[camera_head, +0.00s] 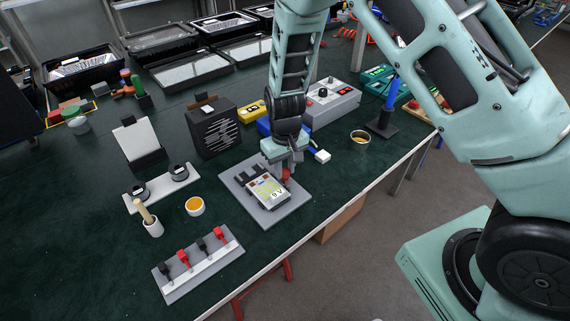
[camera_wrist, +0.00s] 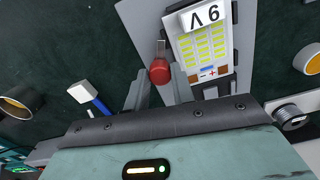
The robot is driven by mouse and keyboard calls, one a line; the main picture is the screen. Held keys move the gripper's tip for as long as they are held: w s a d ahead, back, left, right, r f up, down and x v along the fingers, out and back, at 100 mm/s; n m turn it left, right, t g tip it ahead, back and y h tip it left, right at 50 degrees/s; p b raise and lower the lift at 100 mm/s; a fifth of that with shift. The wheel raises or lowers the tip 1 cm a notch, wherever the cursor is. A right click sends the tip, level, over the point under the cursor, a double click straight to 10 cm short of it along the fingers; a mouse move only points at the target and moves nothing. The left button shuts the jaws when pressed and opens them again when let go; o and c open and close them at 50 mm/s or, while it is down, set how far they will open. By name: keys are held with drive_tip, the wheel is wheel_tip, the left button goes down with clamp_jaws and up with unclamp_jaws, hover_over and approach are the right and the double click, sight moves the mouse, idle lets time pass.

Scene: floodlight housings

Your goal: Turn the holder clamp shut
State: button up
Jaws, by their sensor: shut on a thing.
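The meter also shows in the wrist view (camera_wrist: 206,45). The clamp's red knob (camera_wrist: 159,70) sits on a short metal lever beside the meter; it also shows in the head view (camera_head: 286,174). My gripper (camera_wrist: 160,84) is shut on the red knob, one finger on each side. In the head view my gripper (camera_head: 285,167) points down at the plate's far right side. The clamp's lower part is partly hidden by the fingers.
A rack with red and black leads (camera_head: 205,270) and an orange-filled cup (camera_head: 195,206) stand to the left. A black speaker-like box (camera_head: 214,128), a grey control box (camera_head: 330,102) and a blue-handled tool (camera_head: 389,98) stand behind. The bench's front edge is close.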

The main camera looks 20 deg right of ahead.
sight(285, 170)
drive_tip(key=m+p, duration=0.2)
drive_tip(key=m, duration=0.5)
drive_tip(key=shift+r, duration=0.1)
drive_tip(key=m+p, duration=0.2)
drive_tip(key=m, duration=0.4)
drive_tip(key=shift+w+p, duration=0.1)
drive_tip(key=shift+p, duration=0.2)
drive_tip(key=shift+m, duration=0.3)
drive_tip(key=o, duration=1)
wheel_tip(285, 170, up, 17)
drive_tip(key=shift+r+b, duration=0.15)
drive_tip(key=shift+b, duration=0.2)
